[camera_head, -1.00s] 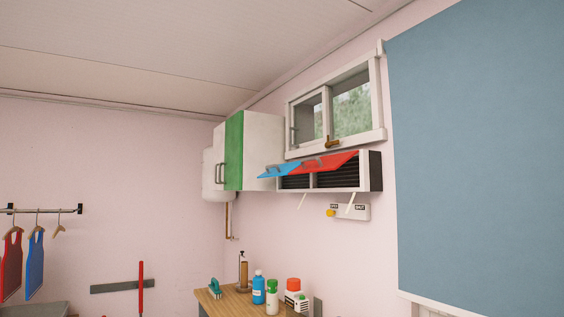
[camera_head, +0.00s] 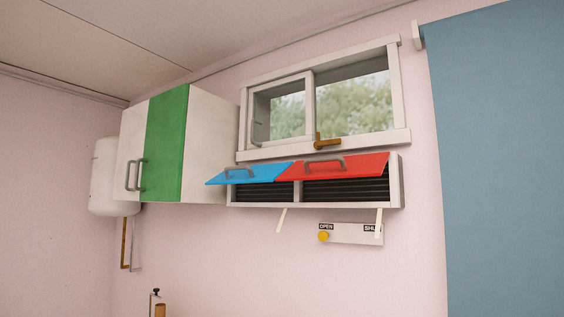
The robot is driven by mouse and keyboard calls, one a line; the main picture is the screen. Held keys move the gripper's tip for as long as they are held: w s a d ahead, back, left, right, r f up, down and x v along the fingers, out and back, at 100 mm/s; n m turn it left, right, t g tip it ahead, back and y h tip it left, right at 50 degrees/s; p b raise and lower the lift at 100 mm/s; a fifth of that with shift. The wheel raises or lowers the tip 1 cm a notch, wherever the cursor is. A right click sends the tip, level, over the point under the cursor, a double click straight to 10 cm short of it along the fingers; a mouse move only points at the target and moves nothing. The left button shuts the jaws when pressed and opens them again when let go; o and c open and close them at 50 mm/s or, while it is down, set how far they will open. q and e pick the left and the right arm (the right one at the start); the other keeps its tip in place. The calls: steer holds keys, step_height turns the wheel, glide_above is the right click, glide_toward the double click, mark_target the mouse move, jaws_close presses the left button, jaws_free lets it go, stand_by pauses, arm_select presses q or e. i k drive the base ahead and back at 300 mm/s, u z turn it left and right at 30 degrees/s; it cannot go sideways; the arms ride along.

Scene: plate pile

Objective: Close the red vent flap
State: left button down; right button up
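The red vent flap (camera_head: 335,168) is on the right half of a white vent box (camera_head: 396,185) on the wall below the window. It is swung up and stands out from the box, with a grey handle on its face. Dark slats show below it. A blue flap (camera_head: 250,174) beside it on the left is also raised, with its own grey handle. Neither of my grippers is in view.
A cabinet with a green door (camera_head: 166,143) hangs left of the vent. A panel marked OPEN (camera_head: 350,233) with a yellow knob is below the vent, and white strips hang nearby. A blue panel (camera_head: 495,150) covers the right. A window (camera_head: 325,100) is above.

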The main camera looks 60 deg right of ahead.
mark_target(372, 164)
steer(key=z, duration=2)
